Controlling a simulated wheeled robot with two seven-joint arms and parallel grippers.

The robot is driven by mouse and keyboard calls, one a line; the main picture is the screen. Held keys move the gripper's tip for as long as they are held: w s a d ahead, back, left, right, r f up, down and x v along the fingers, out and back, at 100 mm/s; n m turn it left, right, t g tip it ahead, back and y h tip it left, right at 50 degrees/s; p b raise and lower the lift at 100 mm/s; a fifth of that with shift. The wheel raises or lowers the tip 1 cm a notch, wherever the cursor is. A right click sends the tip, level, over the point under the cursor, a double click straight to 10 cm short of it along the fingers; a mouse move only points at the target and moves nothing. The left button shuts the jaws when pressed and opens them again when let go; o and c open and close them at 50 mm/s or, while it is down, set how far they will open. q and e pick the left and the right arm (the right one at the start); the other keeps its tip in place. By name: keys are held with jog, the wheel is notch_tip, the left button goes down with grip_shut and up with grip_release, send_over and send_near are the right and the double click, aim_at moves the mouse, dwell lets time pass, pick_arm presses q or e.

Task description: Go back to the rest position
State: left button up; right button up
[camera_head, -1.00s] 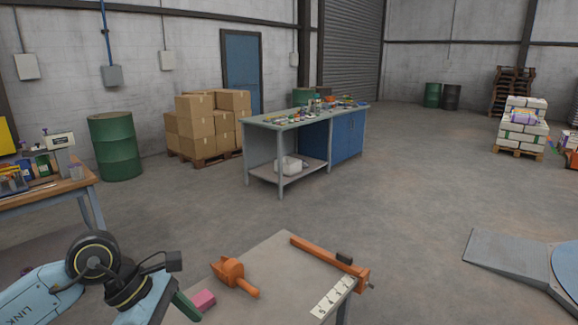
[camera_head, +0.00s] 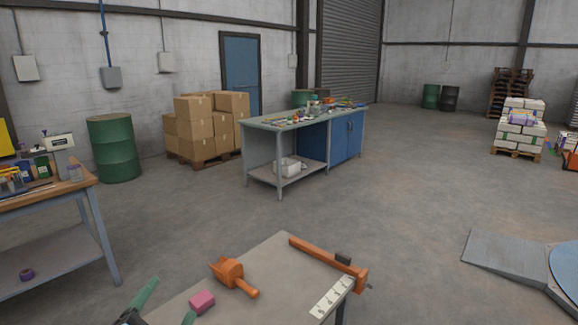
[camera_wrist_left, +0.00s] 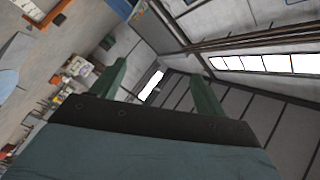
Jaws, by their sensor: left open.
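My left gripper (camera_head: 166,300) is at the bottom left of the head view, at the near left edge of the small grey table (camera_head: 280,262). Its two green fingers stand apart with nothing between them. In the left wrist view the fingers (camera_wrist_left: 158,88) are also spread and empty, with the wall, windows and ceiling behind them. Most of the left arm is out of the head view. My right gripper is in neither view.
On the small table are a pink block (camera_head: 202,301), an orange tool (camera_head: 233,276) and an orange bar (camera_head: 327,261). A wooden workbench (camera_head: 75,191) stands at left. A grey ramp (camera_head: 507,262) lies at right. Open floor (camera_head: 400,200) spreads between.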

pick_arm(q)
jog(key=s+a+f+n+g+y, duration=0.25)
jog(key=s+f+n+g, duration=0.55)
jog(key=f, duration=0.5)
jog(key=s+f+n+g+h, duration=0.1)
jog(key=s+f+g, duration=0.25)
jog(key=s, duration=0.35)
jog(key=s+f+n+g+h, duration=0.1)
jog(key=s+f+g, duration=0.25)
jog(key=s, duration=0.35)
notch_tip(320, 180, down, 24)
jog(key=s+g, duration=0.1)
jog(key=s, duration=0.1)
jog(key=s+a+f+g, duration=0.1)
jog(key=s+a+f, duration=0.1)
jog(key=s+f, duration=1.2)
jog(key=shift+s+f+m+p, duration=0.3)
jog(key=shift+s+f+p, duration=0.1)
jog(key=shift+s, duration=0.75)
jog(key=shift+y, duration=0.25)
